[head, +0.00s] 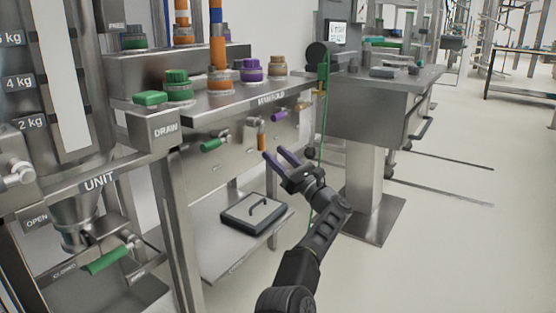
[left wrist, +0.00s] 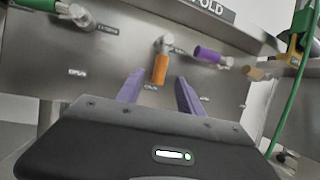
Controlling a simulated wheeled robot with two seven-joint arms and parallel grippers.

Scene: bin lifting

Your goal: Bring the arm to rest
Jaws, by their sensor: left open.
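In the left wrist view the fingers of the left gripper (left wrist: 160,82) point at the panel, one on each side of the orange handle (left wrist: 160,69) in the picture. The orange handle (head: 261,142) hangs down just above the fingertips in the head view. I cannot tell the exact gap. My right gripper is not in view.
On the manifold panel are a green handle (head: 212,145) and a purple handle (head: 279,116). A black scale-like box (head: 253,213) lies on the lower shelf. A steel pedestal table (head: 368,118) stands to the right, with a green hose (head: 323,135) beside it. Floor at right is open.

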